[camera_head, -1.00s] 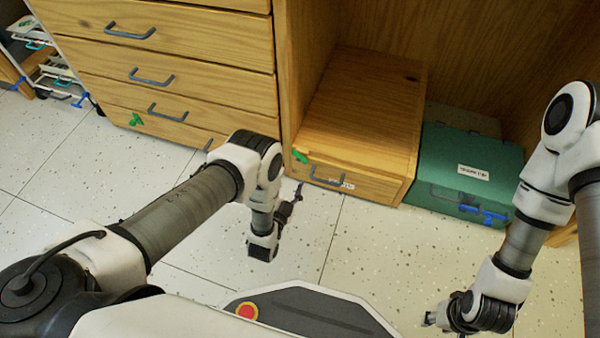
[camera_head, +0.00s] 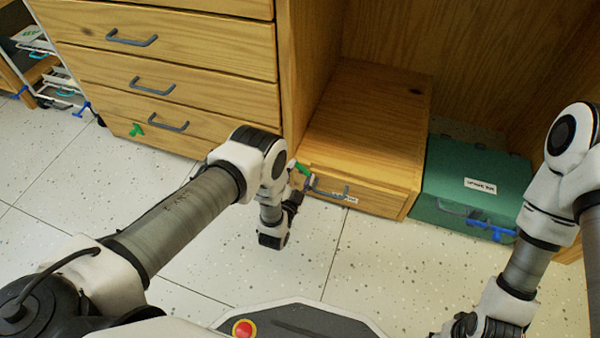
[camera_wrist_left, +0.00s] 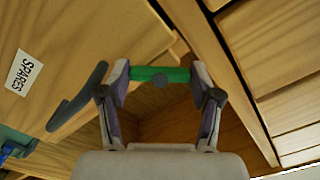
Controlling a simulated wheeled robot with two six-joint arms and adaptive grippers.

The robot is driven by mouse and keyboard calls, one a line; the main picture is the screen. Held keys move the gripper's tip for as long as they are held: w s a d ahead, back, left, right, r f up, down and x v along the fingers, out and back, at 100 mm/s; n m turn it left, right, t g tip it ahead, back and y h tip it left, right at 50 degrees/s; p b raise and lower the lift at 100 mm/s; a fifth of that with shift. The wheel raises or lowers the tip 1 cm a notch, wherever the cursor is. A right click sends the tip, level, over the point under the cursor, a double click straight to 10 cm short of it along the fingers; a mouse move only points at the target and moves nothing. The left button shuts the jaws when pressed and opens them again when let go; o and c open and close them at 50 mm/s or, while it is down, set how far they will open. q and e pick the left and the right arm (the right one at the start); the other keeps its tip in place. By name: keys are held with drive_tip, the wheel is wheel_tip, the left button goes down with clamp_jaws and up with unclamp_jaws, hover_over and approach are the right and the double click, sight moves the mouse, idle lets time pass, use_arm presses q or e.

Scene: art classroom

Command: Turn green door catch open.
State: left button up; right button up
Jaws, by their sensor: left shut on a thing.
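The green door catch (camera_head: 304,169) is at the upper left corner of the front of a low wooden box (camera_head: 360,189). In the left wrist view the green catch (camera_wrist_left: 158,74) is a bar lying across the picture between the two fingertips. My left gripper (camera_head: 302,181) is at the catch, and its fingers (camera_wrist_left: 160,82) are shut on the bar's two ends. The gripper partly hides the catch in the head view. My right gripper (camera_head: 468,326) is low at the bottom edge, partly cut off, with its fingers not clear.
The box front has a grey handle (camera_head: 328,189) and a label reading SPARES (camera_wrist_left: 23,73). A green case (camera_head: 473,180) with a blue catch (camera_head: 492,229) stands to its right. Wooden drawers (camera_head: 165,60) rise at the left; another green catch (camera_head: 137,130) is there. The floor in front is clear.

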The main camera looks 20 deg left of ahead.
use_arm(q)
drive_tip(key=shift+n, duration=0.3)
drive_tip(key=n+p, duration=0.1)
drive_tip(key=n, duration=0.2)
drive_tip(key=shift+p, duration=0.4)
drive_tip(key=shift+n+p, duration=0.65)
drive_tip(key=shift+n, duration=1.75)
drive_tip(key=o, duration=0.9)
drive_tip(key=shift+c, duration=0.2)
drive_tip(key=s, duration=1.2)
drive_tip(key=shift+a, duration=0.15)
